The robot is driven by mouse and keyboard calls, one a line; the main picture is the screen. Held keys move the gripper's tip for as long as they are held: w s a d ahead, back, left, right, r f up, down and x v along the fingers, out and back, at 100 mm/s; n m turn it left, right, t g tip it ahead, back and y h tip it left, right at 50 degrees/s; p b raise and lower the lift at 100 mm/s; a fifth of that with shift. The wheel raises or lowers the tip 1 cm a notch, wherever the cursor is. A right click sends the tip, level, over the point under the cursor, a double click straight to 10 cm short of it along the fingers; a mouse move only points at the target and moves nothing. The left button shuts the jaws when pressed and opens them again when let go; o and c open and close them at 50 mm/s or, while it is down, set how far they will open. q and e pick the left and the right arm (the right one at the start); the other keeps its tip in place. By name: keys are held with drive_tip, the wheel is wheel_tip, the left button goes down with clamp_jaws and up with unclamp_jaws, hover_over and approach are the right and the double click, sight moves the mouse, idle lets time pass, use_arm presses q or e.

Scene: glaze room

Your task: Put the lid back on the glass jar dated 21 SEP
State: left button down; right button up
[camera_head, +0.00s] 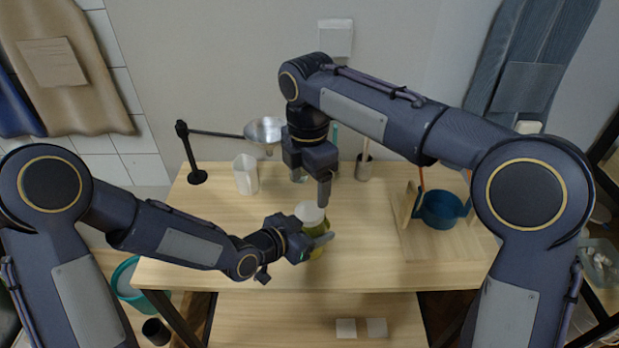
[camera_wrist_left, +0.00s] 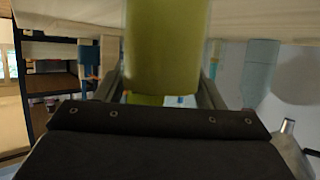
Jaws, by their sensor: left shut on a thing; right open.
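A jar with yellow-green contents (camera_head: 316,253) stands near the front middle of the wooden table. My left gripper (camera_head: 318,242) is shut around its side. In the left wrist view the yellow-green jar (camera_wrist_left: 165,45) fills the space between the fingers. A white, rounded lid-like piece (camera_head: 308,212) shows at the jar's top; I cannot tell whether it is fully seated. My right gripper (camera_head: 311,186) is open, pointing down just above and behind this white piece, with one finger close to it. No date is readable on the jar.
A white pitcher (camera_head: 245,174) and a black stand with a metal bowl (camera_head: 263,130) are at the back left. A tool holder (camera_head: 364,168) stands at the back. A blue pot (camera_head: 440,208) sits on the right. Two pale cards (camera_head: 346,328) lie on the lower shelf.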

sight(310, 210)
drive_tip(key=shift+d+r+n, duration=0.1)
drive_tip(key=shift+r+n, duration=0.4)
drive_tip(key=shift+n, duration=0.5)
drive_tip(key=shift+f, duration=4.05)
drive_tip(key=c, duration=1)
drive_tip(key=m, duration=0.6)
drive_tip(key=shift+m, duration=0.3)
